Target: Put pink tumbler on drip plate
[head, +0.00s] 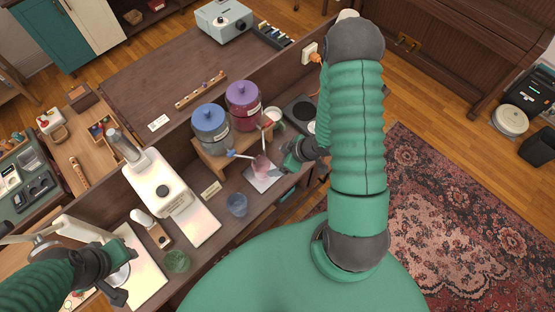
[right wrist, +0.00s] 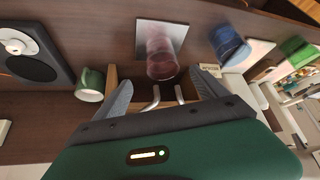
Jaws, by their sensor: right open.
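The pink tumbler (head: 261,166) stands on the square grey drip plate (head: 264,182), in front of the dispenser taps. In the right wrist view the tumbler (right wrist: 160,52) is over the plate (right wrist: 146,27), its near end by the open fingers. My right gripper (head: 288,160) is just right of the tumbler in the head view; in its wrist view the jaws (right wrist: 163,82) are apart with nothing between the pads. My left gripper (head: 116,274) is at the lower left, over a pale board; its finger opening is unclear.
A blue tumbler (head: 237,205) and a green tumbler (head: 177,261) stand along the counter. Blue-lidded (head: 210,126) and purple-lidded (head: 243,104) jars sit on a wooden stand behind the plate. A green mug (right wrist: 90,84) is near the right gripper.

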